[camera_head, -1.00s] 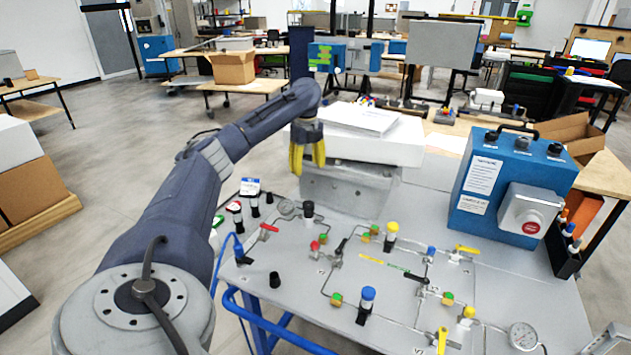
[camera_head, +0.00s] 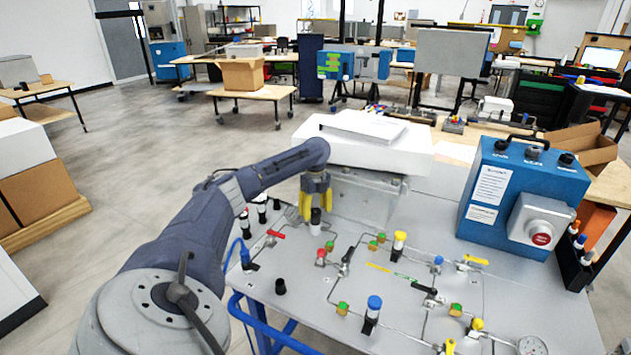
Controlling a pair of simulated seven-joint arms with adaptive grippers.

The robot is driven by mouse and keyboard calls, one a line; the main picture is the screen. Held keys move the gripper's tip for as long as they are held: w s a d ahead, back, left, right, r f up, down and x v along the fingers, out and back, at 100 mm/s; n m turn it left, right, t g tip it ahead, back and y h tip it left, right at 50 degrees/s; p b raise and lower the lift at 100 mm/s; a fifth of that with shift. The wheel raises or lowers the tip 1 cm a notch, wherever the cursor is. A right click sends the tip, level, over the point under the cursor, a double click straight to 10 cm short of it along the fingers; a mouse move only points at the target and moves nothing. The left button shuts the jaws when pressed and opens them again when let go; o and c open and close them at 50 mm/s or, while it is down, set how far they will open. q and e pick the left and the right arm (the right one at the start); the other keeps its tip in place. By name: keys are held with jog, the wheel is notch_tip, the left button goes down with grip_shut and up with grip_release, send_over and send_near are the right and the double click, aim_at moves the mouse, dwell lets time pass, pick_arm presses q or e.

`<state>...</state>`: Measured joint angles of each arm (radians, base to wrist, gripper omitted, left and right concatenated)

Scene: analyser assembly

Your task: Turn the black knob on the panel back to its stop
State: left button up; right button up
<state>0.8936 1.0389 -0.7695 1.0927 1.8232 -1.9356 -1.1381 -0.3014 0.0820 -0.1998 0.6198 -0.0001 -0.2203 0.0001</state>
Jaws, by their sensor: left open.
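The sloped grey panel (camera_head: 400,290) carries several valves, pipes and knobs. A black-topped knob (camera_head: 316,215) on a pale stem stands near its back left edge. My left gripper (camera_head: 319,212) points down at this knob with its yellow fingers apart. The knob's top shows between the fingertips in the picture; I cannot tell whether they touch it. My right gripper is not in view.
A red lever (camera_head: 274,235) lies left of the gripper, and a yellow-capped knob (camera_head: 399,240) and a blue-capped knob (camera_head: 373,305) stand to the right. A white box (camera_head: 370,150) is close behind the gripper. A blue case (camera_head: 515,200) stands at the right.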

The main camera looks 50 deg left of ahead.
pick_arm(q)
jog(key=shift+f, duration=0.35)
grip_shut()
dwell(0.4)
